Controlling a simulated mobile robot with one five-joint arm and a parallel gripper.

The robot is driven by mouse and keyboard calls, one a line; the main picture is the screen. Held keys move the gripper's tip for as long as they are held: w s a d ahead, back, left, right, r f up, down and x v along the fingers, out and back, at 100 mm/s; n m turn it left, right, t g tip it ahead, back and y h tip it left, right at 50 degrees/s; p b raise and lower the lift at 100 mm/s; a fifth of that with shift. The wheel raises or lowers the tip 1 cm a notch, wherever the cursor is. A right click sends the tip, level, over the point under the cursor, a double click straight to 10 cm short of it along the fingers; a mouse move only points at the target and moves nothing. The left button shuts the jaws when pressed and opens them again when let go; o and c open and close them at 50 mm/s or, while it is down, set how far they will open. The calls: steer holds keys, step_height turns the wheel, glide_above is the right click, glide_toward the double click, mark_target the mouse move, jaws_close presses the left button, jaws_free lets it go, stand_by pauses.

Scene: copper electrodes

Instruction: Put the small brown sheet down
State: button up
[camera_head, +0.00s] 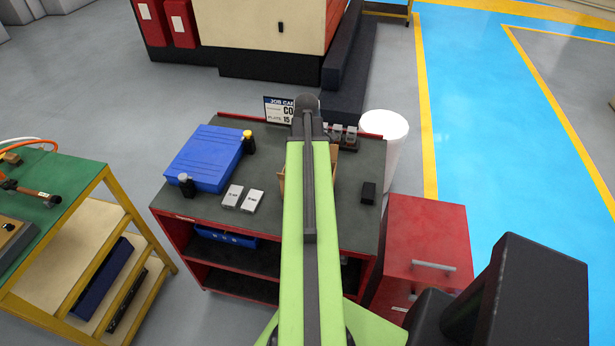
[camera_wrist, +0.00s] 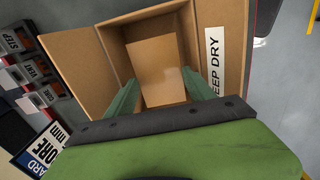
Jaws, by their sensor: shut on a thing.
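The small brown sheet (camera_wrist: 158,62) shows between the two green fingers of my gripper (camera_wrist: 160,84) in the wrist view. My gripper is shut on it. The sheet is over or inside the mouth of an open cardboard box (camera_wrist: 75,65) with a "KEEP DRY" label; I cannot tell whether its lower edge touches the box floor. In the head view my arm hides the gripper, the sheet and most of the box, with a bit of cardboard (camera_head: 281,184) showing beside the arm.
The box stands on a dark-topped red workbench (camera_head: 230,222). A blue case (camera_head: 204,157), two grey blocks (camera_head: 241,199), small bottles and a black block (camera_head: 368,193) are on it. A job card sign (camera_head: 278,110) stands at the back. A white bin (camera_head: 388,135) is behind right.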

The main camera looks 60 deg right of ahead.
steer(key=shift+f+b, duration=0.85)
steer(key=shift+f, duration=0.65)
steer(key=shift+f, duration=0.1)
steer(key=o, duration=1.1)
steer(key=shift+o, duration=0.2)
step_height(320, 180, up, 13)
steer(key=p, duration=1.3)
